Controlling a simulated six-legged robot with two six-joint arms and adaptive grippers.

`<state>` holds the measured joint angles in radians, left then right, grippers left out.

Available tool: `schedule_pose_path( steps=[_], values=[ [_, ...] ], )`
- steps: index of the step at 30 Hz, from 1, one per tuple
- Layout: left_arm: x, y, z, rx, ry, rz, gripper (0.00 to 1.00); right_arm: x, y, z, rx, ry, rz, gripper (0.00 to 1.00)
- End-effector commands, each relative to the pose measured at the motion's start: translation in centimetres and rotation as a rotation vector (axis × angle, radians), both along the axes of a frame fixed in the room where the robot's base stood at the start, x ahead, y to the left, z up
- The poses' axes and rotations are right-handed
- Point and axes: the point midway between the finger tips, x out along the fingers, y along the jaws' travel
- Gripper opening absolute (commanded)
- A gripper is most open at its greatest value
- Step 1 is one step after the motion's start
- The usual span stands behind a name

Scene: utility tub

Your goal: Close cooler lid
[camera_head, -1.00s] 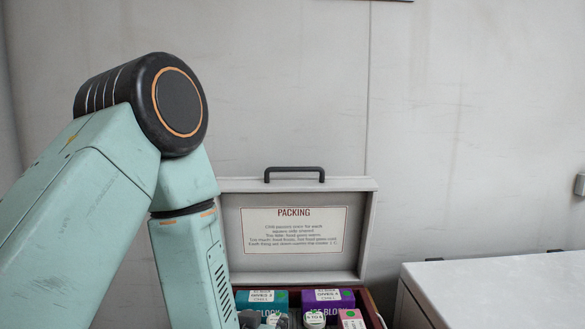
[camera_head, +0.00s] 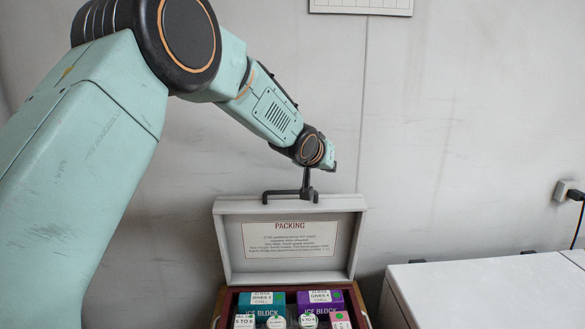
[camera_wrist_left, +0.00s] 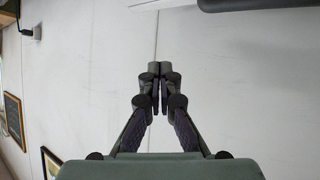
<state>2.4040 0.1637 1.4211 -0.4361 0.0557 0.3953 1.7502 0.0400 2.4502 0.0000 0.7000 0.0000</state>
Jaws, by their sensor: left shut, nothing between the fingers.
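The cooler's lid (camera_head: 290,275) stands open, its inner side with a "PACKING" label facing me in the head view. A dark handle (camera_head: 275,192) sits on its top edge. The reddish-brown cooler box (camera_head: 224,302) below is open, its lower part cut off by the frame. My left gripper (camera_head: 306,187) points down at the right part of the handle; I cannot tell whether it touches or stands behind it. In the left wrist view its fingers (camera_wrist_left: 160,72) are together and empty. The right gripper is not in view.
Ice blocks, a teal one (camera_head: 262,306) and a purple one (camera_head: 320,300), and white-capped items (camera_head: 308,320) fill the cooler. A white-topped chest (camera_head: 490,290) stands at the right. A plain wall (camera_head: 450,130) is behind, with an outlet and plug (camera_head: 567,190).

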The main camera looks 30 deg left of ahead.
Motion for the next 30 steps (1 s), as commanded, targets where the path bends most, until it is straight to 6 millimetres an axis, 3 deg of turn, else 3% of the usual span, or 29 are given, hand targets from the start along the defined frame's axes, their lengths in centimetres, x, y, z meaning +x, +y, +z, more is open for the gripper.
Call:
schedule_pose_path(
  steps=[1,3,10,17,30],
  values=[
    [0.4,0.8,1.7,0.013,0.029,0.03,0.0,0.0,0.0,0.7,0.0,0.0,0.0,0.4],
    [0.5,2.3,2.8,0.029,0.082,0.09,0.0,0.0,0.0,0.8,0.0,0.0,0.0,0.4],
    [-1.4,7.1,4.1,0.05,0.236,0.334,0.0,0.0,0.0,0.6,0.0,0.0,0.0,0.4],
    [-3.4,8.4,2.8,0.011,0.313,0.462,0.0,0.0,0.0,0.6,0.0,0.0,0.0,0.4],
    [0.0,10.3,-1.3,0.004,0.312,0.463,0.0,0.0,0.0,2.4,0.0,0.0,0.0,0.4]
  ],
)
